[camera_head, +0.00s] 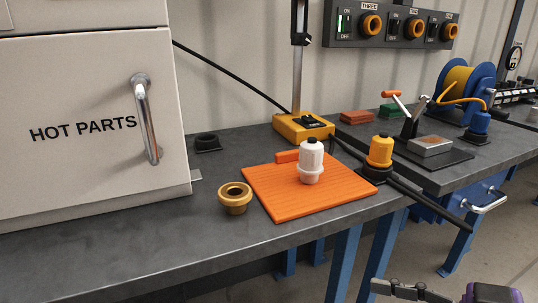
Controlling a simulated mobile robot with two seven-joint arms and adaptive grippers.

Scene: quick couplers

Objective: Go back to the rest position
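A white coupler (311,162) stands upright on an orange ribbed mat (270,200) on the bench. A yellow coupler (380,152) stands upright on a black base to its right, and a blue coupler (478,122) stands farther right, by the hose reel. Part of my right gripper (412,291) shows at the bottom right edge, below and in front of the bench, apart from all these things. It is cut off by the frame, so its opening is unclear. My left gripper is out of view.
The cream HOT PARTS cabinet (80,85) with a metal handle fills the left. A yellow-based post (303,127) and a black socket (207,142) stand behind the mat. The front left bench is clear.

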